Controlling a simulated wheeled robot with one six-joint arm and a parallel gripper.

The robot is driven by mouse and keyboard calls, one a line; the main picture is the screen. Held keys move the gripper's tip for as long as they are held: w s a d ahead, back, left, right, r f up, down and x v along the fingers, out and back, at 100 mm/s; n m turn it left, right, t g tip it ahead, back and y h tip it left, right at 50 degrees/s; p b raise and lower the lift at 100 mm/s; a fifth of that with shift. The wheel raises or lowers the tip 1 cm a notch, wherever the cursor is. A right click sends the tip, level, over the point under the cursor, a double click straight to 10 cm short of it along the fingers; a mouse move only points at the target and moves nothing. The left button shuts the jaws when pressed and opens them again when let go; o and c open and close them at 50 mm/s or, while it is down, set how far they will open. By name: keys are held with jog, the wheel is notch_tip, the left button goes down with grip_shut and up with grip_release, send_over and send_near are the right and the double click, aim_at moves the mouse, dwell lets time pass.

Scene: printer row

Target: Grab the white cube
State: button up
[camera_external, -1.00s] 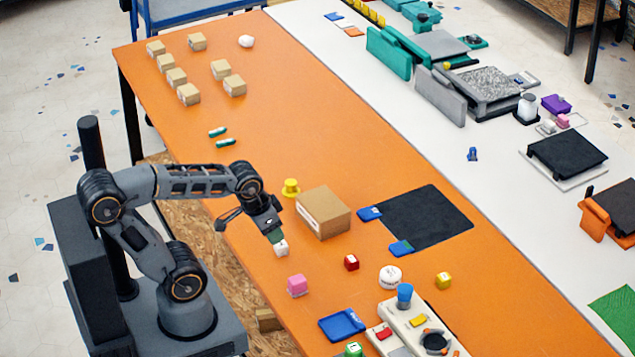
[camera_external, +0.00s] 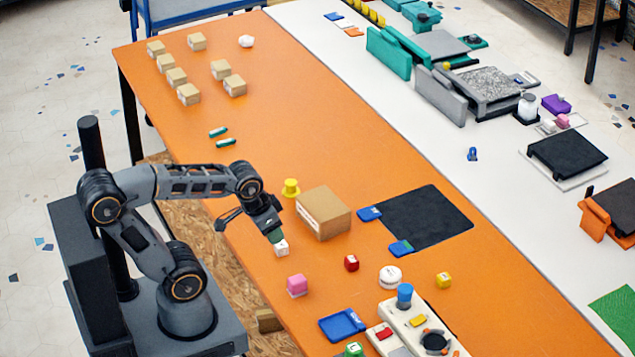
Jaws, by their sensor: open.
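The white cube (camera_external: 282,249) sits on the orange table, left of the large cardboard box. My gripper (camera_external: 276,237) points down right above the cube, and its tip covers the cube's upper part. The jaws are open. I cannot tell whether the fingers reach down around the cube's sides or only touch its top.
A pink cube (camera_external: 297,285) and a red cube (camera_external: 351,263) lie nearer the front. A black mat (camera_external: 425,216) lies further right.

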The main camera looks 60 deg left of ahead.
jog(key=o, duration=0.4)
